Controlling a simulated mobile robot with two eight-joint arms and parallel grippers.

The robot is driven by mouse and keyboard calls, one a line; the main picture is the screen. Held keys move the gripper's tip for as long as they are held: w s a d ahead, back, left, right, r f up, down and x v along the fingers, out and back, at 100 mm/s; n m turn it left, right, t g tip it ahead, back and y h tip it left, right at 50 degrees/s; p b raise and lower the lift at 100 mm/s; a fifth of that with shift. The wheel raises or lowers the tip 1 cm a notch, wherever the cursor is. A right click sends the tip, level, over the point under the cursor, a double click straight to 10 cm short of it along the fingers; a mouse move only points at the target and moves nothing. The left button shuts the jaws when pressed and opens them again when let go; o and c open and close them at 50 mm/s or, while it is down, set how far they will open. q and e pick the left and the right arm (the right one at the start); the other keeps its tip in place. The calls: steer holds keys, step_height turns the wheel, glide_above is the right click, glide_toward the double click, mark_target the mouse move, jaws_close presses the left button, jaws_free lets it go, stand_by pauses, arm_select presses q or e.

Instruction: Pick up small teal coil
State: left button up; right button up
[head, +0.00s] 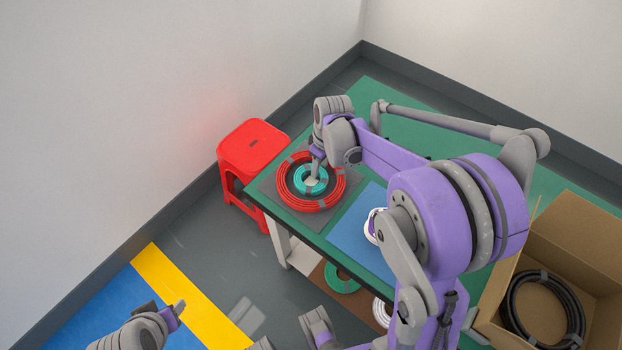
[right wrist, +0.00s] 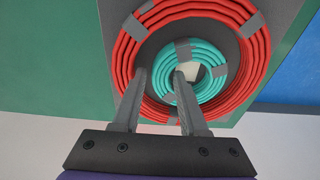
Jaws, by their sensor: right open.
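The small teal coil (head: 299,182) lies flat inside a larger red coil (head: 284,184), on a grey mat at the far left end of the green table. Grey tape bands wrap the teal coil, which also shows in the right wrist view (right wrist: 213,91). My right gripper (head: 316,172) is over it, open, pointing down. In the right wrist view its fingers (right wrist: 160,76) straddle the left part of the teal ring. One tip shows over the hole, the other outside the ring. Contact cannot be told. My left gripper (head: 176,308) is at the lower left, partly seen, away from the table.
A red stool (head: 252,146) stands beside the table's left end. A blue mat (head: 352,238) with a white coil, mostly hidden by my right arm, lies next to the grey mat. A lower shelf holds a green coil (head: 341,279). A cardboard box (head: 572,233) holds a black coil (head: 517,300).

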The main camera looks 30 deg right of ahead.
steer(key=shift+f, duration=0.35)
jaws_close()
